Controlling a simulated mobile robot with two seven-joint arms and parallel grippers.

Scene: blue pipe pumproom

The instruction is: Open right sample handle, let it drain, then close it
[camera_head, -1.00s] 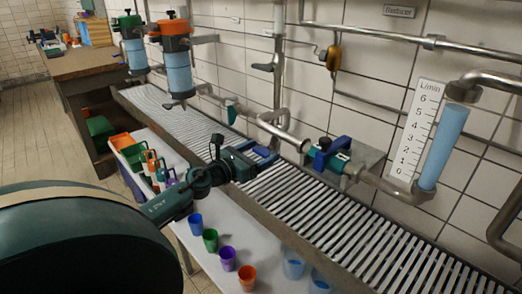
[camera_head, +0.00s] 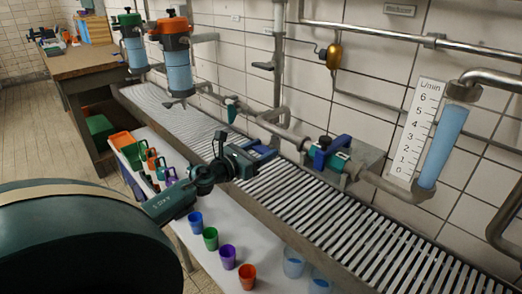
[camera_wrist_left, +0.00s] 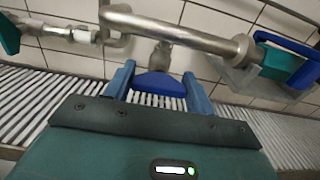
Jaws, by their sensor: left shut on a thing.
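A blue handle (camera_wrist_left: 158,84) hangs under a metal valve fitting on the pipe in the left wrist view. My left gripper (camera_wrist_left: 158,92) has one blue finger on each side of it and is shut on it. In the head view my left gripper (camera_head: 263,152) reaches over the slatted drain from the left, and the handle is hard to make out among its fingers. I cannot see water running from the fitting. My right gripper is not in view.
A teal valve with a blue lever (camera_head: 332,150) sits on the pipe to the right. A flow gauge (camera_head: 441,146) stands farther right. The slatted drain (camera_head: 330,215) runs below. Several coloured cups (camera_head: 228,257) line the white bench in front. Two filter housings (camera_head: 177,65) stand behind.

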